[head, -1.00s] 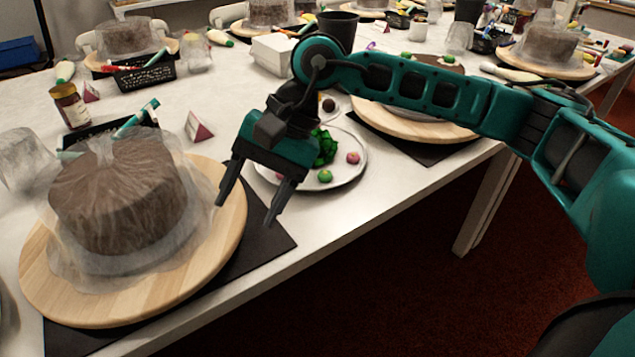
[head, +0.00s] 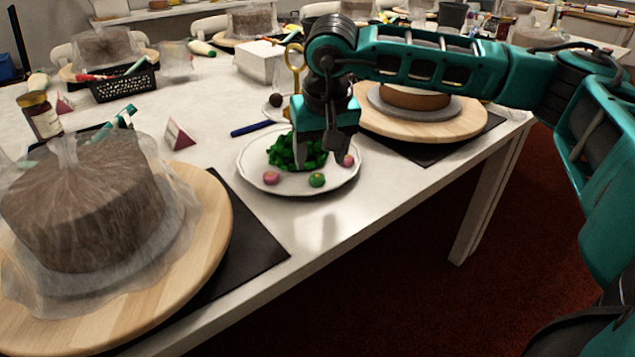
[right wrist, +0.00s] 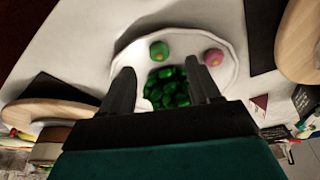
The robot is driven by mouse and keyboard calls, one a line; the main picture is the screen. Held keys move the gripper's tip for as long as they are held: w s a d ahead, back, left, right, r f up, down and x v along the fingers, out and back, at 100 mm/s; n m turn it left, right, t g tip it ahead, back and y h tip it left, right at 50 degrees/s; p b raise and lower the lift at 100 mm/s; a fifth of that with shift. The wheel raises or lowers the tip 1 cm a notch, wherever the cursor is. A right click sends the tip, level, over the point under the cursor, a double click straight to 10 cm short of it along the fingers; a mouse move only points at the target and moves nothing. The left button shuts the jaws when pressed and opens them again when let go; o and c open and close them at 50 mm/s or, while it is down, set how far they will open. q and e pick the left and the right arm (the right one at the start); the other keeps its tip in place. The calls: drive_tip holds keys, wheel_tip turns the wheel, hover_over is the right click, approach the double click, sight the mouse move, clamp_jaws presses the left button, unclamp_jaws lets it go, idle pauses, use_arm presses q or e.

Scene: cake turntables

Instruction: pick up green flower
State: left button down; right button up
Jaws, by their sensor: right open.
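A small green flower (head: 317,180) with a yellowish centre lies near the front rim of a white plate (head: 345,181). It also shows in the right wrist view (right wrist: 159,50), just beyond my fingertips. My right gripper (head: 318,163) points down over the plate, behind the flower in the head view. In the right wrist view the gripper (right wrist: 160,67) is open, its fingers apart on either side of a heap of dark green leaves (right wrist: 168,92). No flower is between the fingers. My left gripper is not in view.
Pink flowers (head: 271,178) lie on the same plate, one at each side of the green one. A wrapped cake (head: 85,205) on a wooden turntable (head: 212,225) stands at the left. A blue pen (head: 252,128) lies behind the plate. The table's front edge is close to the plate.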

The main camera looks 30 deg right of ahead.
sight(318, 175)
drive_tip(key=b+x, duration=0.1)
drive_tip(key=x, duration=0.4)
drive_tip(key=shift+w+d+f+b, duration=0.1)
drive_tip(key=shift+w+d+b, duration=0.1)
drive_tip(key=shift+b, duration=0.15)
drive_tip(key=c, duration=1.1)
drive_tip(key=shift+c, duration=0.2)
